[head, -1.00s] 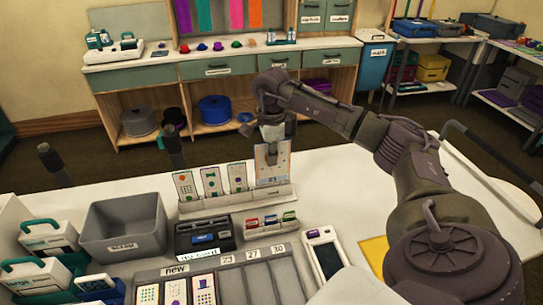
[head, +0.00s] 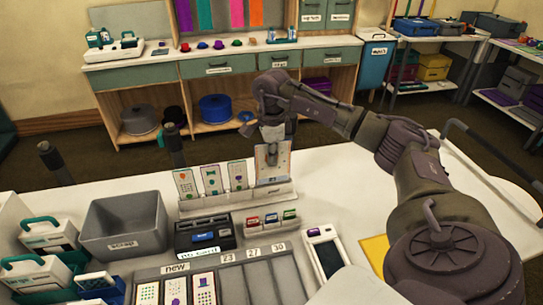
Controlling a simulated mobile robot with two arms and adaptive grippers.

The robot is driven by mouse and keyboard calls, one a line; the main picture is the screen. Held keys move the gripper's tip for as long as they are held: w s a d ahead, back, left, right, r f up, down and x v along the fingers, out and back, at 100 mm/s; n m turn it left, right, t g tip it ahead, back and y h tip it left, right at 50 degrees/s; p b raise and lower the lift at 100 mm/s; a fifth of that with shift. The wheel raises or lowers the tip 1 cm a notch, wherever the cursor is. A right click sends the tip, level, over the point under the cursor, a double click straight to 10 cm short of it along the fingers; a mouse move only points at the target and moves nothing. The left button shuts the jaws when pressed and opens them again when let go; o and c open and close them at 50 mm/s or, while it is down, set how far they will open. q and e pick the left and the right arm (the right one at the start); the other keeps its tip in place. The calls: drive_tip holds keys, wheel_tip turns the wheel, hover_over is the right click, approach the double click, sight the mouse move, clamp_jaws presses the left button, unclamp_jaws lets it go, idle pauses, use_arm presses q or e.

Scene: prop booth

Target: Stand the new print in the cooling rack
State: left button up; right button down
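The new print (head: 273,165) is an upright pale card with an orange edge and a blue patch low on its face. It stands at the right end of the white cooling rack (head: 236,202), its lower edge at the rack. I cannot tell whether it rests fully in the slot. My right gripper (head: 273,148) is over its top edge and looks shut on it, though the fingertips are small and dark. Several other cards (head: 212,180) stand upright in the rack to its left. My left gripper is not in view.
In front of the rack are a dark card device (head: 204,234), a small card holder (head: 271,220) and a slotted tray (head: 253,277) with cards. A grey bin (head: 124,225) stands left, a white handheld device (head: 325,252) right.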

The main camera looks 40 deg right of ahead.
drive_tip(key=shift+f+b, duration=1.35)
drive_tip(key=shift+f, duration=0.85)
drive_tip(key=c, duration=1.2)
unclamp_jaws()
drive_tip(key=shift+c, duration=0.2)
wheel_tip(320, 180, up, 12)
drive_tip(key=shift+f, duration=0.1)
